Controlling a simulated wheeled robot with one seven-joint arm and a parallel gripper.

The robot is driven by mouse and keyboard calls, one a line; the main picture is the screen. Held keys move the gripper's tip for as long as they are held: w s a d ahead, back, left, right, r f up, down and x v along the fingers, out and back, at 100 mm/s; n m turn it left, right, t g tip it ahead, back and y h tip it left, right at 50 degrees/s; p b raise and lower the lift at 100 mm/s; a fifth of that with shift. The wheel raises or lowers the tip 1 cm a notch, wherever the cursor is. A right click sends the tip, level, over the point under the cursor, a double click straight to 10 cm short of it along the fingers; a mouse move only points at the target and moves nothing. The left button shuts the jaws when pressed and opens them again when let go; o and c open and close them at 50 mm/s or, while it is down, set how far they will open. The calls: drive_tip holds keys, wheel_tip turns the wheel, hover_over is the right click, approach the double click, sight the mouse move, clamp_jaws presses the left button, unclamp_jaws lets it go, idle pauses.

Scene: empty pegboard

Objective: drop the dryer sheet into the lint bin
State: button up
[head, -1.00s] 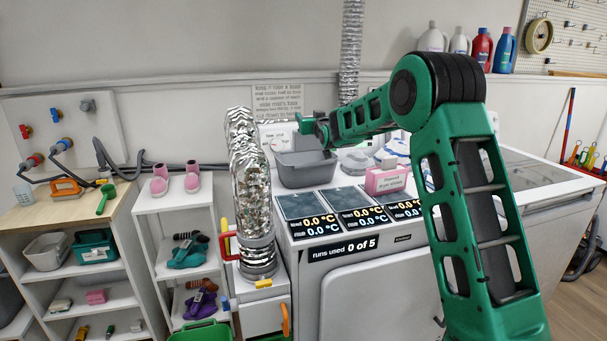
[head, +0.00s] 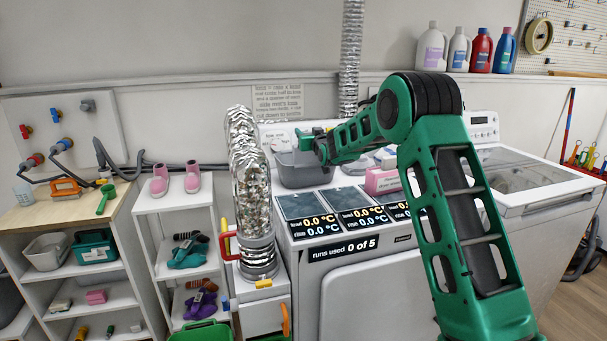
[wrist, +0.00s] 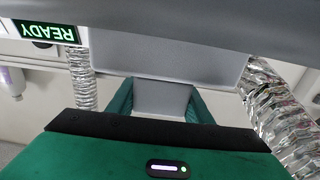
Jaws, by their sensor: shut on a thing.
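The grey bin (head: 303,176), which I take to be the lint bin, stands on the back left of the white dryer top. In the head view my gripper (head: 308,140) is at the bin's upper right rim, partly overlapping it. A grey wall (wrist: 200,60), likely the bin's, lies close beyond the fingertips. The sheet cannot be made out in the head view.
A silver foil duct (head: 250,190) rises just left of the bin. A white shelf (head: 180,205) with pink shoes is further left. Bottles (head: 480,48) stand on the ledge behind.

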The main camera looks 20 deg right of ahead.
drive_tip(key=o, duration=1.4)
drive_tip(key=shift+c, duration=0.2)
drive_tip(key=s, duration=1)
drive_tip(key=shift+s, duration=0.35)
drive_tip(key=shift+d, duration=0.15)
